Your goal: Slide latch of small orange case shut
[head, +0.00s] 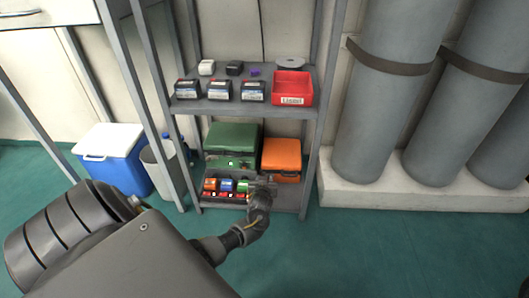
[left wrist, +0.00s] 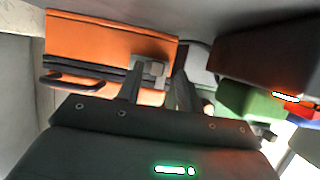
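The small orange case (head: 282,154) sits on the lower shelf, right of a larger green case (head: 232,138). In the left wrist view the orange case (left wrist: 105,38) shows its dark seam, a black handle (left wrist: 72,82) and a grey metal latch (left wrist: 152,70). My left gripper (head: 264,181) is in front of the orange case's lower left part. In the left wrist view its two fingers (left wrist: 158,84) are apart, with the latch showing between their tips. I cannot tell whether they touch it. The latch is too small to read in the head view. My right gripper is out of view.
Small red, blue and green items (head: 227,186) stand in a row on the lower shelf, just left of my gripper. The upper shelf holds dark boxes (head: 220,91) and a red bin (head: 292,88). Shelf posts (head: 313,140) flank the space. Grey cylinders (head: 385,90) stand right.

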